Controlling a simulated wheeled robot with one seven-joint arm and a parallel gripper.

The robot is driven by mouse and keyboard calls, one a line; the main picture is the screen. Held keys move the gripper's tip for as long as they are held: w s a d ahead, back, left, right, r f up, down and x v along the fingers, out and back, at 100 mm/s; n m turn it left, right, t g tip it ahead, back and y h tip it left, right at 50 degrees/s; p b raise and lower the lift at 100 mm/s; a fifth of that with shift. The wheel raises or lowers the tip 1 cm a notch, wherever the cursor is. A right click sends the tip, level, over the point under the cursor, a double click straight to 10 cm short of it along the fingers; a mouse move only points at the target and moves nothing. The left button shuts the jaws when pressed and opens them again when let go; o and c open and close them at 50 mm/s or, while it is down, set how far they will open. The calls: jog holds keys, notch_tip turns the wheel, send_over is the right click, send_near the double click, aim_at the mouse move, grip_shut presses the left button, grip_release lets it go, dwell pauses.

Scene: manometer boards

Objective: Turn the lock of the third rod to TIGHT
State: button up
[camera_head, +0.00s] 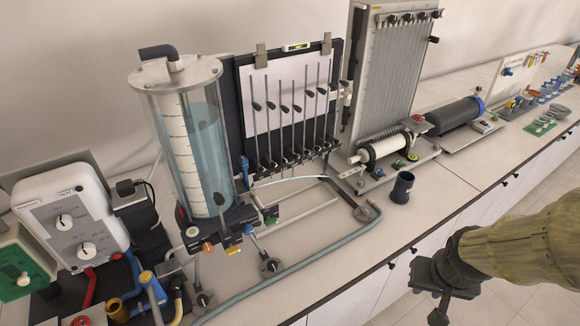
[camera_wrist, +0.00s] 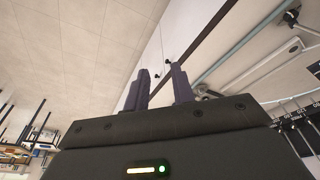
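The rod board (camera_head: 240,105) stands upright behind the water cylinder, with a white sheet and several thin vertical rods. The third rod from the left (camera_head: 281,88) has a dark knob partway up and a dark fitting near its lower end (camera_head: 286,154). Lock markings are too small to read, so I cannot tell which way the lock is turned. My gripper (camera_head: 440,312) is at the lower right, beyond the bench's front edge, well away from the rods. In the wrist view its two fingers (camera_wrist: 160,88) stand apart with nothing between them.
The tall water cylinder (camera_head: 195,140) stands left of the board. A dark cup (camera_head: 402,187) and a grey hose (camera_head: 300,262) lie between the board and the bench edge. A tilted tube panel (camera_head: 385,75) stands to the right. Floor space in front of the bench is clear.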

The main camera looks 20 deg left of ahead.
aim_at(287, 163)
jog(key=w+a+f+n+t+y+b, duration=0.1)
jog(key=w+a+f+n+t+y, duration=0.1)
jog(key=w+a+f+n, duration=0.35)
jog(key=w+a+f+n+t+y, duration=0.2)
jog(key=w+a+n, duration=0.1)
jog(key=w+a, duration=0.45)
jog(key=w+a+r+n+t+y, duration=0.2)
jog(key=a+r+y, duration=0.1)
jog(key=a+y, duration=0.2)
jog(key=w+a+r+n+t+y, duration=0.2)
jog(key=a+r+y, duration=0.1)
jog(key=a, duration=0.4)
jog(key=shift+w+a+t+y+b, duration=0.3)
jog(key=shift+a+t+y+b, duration=0.1)
jog(key=shift+y, duration=0.5)
jog(key=p+x, duration=0.6)
jog(key=x, duration=1)
jog(key=shift+p, duration=0.4)
jog(key=shift+w+a+f, duration=0.1)
jog(key=shift+w+a, duration=0.4)
